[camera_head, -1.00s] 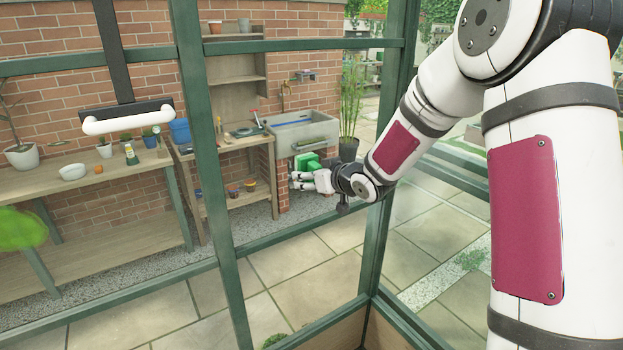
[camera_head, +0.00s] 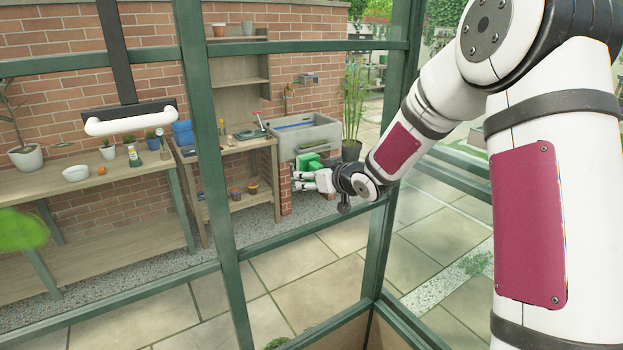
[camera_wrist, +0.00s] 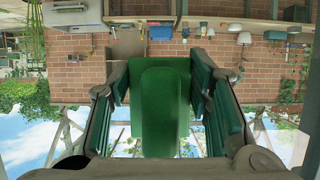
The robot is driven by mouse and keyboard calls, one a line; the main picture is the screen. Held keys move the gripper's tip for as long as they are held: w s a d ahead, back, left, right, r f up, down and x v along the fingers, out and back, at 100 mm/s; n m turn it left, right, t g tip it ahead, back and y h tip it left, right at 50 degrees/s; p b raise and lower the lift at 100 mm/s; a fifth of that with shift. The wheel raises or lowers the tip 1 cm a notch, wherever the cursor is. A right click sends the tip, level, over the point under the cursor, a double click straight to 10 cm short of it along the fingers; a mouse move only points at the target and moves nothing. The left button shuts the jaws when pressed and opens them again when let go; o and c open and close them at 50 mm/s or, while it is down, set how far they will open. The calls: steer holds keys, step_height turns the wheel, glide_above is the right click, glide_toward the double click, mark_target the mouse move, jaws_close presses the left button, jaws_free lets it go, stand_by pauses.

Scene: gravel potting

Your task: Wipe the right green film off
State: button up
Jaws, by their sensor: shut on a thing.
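My gripper (camera_head: 301,180) is at the end of my outstretched arm, right of centre in the head view. It is shut on a green block (camera_head: 308,160), which looks like a sponge or wiping pad. In the wrist view the green block (camera_wrist: 160,110) stands between the two fingers and hides part of what lies beyond. A blurred bright green patch (camera_head: 22,231) shows at the left edge of the head view. It may be film on glass, but I cannot tell. I cannot make out a separate right green film. Whether the block touches any pane is unclear.
Dark green frame posts (camera_head: 205,150) and bars cross the head view close to my arm. Beyond stand a wooden bench (camera_head: 95,190) with pots, a grey sink (camera_head: 305,135) and a brick wall. A white bar on a black stem (camera_head: 130,117) hangs at upper left.

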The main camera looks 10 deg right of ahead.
steer(key=d, duration=0.1)
steer(key=w+d, duration=0.1)
steer(key=d, duration=0.1)
steer(key=shift+d+p, duration=0.25)
steer(key=shift+p, duration=0.1)
steer(key=shift+w, duration=0.1)
steer(key=shift+s+a+r, duration=0.1)
steer(key=shift+s+a, duration=0.15)
steer(key=shift+a, duration=0.8)
steer(key=shift+s+a, duration=0.25)
steer(key=shift+a, duration=0.9)
steer(key=shift+c, duration=0.5)
steer(key=shift+p, duration=0.3)
steer(key=s+d+p, duration=0.2)
steer(key=s+p, duration=0.1)
steer(key=s, duration=0.2)
steer(key=shift+s+d, duration=0.15)
steer(key=shift+s, duration=0.2)
